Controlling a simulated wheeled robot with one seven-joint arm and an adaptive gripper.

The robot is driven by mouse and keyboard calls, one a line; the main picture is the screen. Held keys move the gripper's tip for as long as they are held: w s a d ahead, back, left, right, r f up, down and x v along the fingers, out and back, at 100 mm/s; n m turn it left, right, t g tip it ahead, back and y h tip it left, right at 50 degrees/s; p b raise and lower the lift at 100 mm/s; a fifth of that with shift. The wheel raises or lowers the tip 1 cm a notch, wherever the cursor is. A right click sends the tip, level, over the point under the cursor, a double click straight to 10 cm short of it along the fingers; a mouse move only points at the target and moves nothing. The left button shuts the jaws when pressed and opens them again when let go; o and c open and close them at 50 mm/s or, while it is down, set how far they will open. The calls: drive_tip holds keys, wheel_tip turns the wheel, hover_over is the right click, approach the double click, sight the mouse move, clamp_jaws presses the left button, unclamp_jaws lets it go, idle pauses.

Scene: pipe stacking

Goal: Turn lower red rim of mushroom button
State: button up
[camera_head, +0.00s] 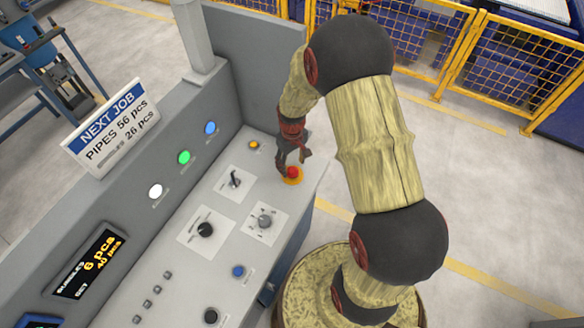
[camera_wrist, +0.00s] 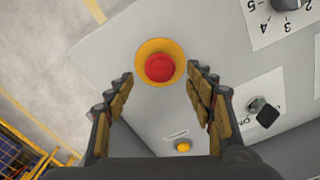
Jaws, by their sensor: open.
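The red mushroom button (camera_head: 292,172) sits on a yellow round base (camera_head: 293,180) near the right end of the grey console top in the head view. In the wrist view the red button (camera_wrist: 159,68) and its yellow ring (camera_wrist: 159,44) lie between and a little beyond my fingertips. My gripper (camera_head: 294,160) is open, pointing down over the button. It also shows in the wrist view (camera_wrist: 161,80), with one finger on each side and visible gaps to the ring. The lower rim of the button cannot be made out from the cap.
The grey console (camera_head: 262,193) carries a key switch (camera_head: 234,180), rotary knobs (camera_head: 265,221) and a small yellow button (camera_head: 254,145). An upright grey panel (camera_head: 262,70) stands behind my gripper. Yellow fencing (camera_head: 450,60) stands beyond.

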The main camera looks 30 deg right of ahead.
sight(292, 170)
drive_tip(key=shift+f, duration=1.65)
drive_tip(key=shift+c, duration=0.5)
drive_tip(key=c, duration=1.1)
